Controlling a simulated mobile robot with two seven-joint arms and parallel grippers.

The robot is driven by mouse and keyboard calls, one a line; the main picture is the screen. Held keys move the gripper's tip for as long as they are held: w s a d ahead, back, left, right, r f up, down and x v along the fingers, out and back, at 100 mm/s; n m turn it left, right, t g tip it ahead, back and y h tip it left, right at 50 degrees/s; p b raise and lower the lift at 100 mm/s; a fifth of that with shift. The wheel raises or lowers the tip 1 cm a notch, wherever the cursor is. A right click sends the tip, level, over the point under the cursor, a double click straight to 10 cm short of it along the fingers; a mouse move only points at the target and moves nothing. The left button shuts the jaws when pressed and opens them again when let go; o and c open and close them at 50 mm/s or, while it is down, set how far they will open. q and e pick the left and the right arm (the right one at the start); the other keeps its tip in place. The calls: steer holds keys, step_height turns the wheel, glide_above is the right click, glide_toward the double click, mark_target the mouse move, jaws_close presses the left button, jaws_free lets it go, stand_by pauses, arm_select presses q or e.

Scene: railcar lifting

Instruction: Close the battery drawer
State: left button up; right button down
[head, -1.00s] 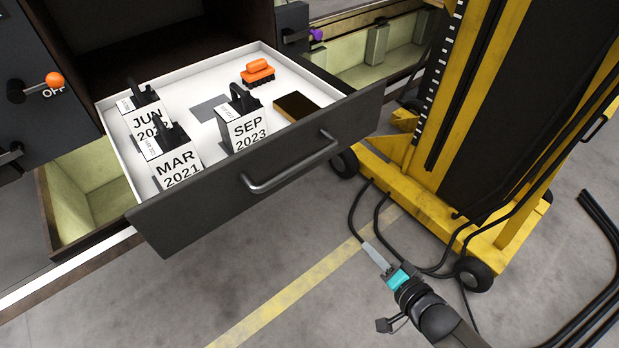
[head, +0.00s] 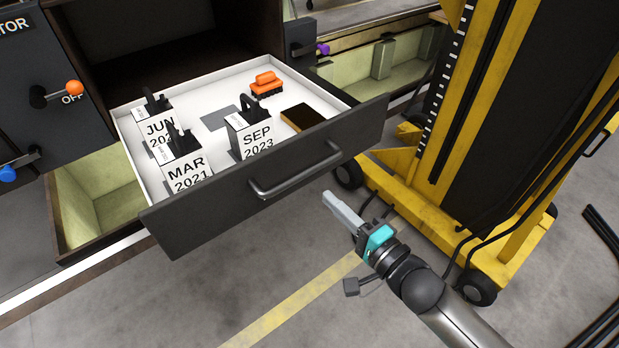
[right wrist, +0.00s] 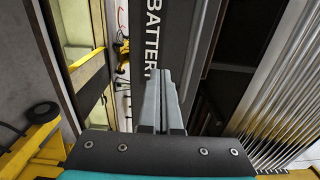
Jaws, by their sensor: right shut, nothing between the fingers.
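The battery drawer (head: 225,207) is pulled out of the dark cabinet, with a dark front and a grey bar handle (head: 295,172). In its white tray stand several white batteries, labelled JUN, MAR 2021 (head: 186,167) and SEP 2023 (head: 251,136). My right gripper (head: 327,197) is shut and empty, in front of the drawer near the handle's right end, apart from it in the head view. In the right wrist view its fingers (right wrist: 160,92) point along a dark panel lettered BATTER (right wrist: 153,45). My left gripper is not in view.
An orange brush (head: 266,84) and a dark gold-edged block (head: 302,118) lie in the drawer. A yellow wheeled lift (head: 410,185) stands close on the right, with black cables. Levers with orange (head: 74,88) and blue (head: 8,173) knobs are at left. Floor in front is clear.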

mark_target(309, 180)
steer(key=x, duration=0.7)
steer(key=shift+w+a, duration=0.2)
steer(key=shift+w, duration=0.1)
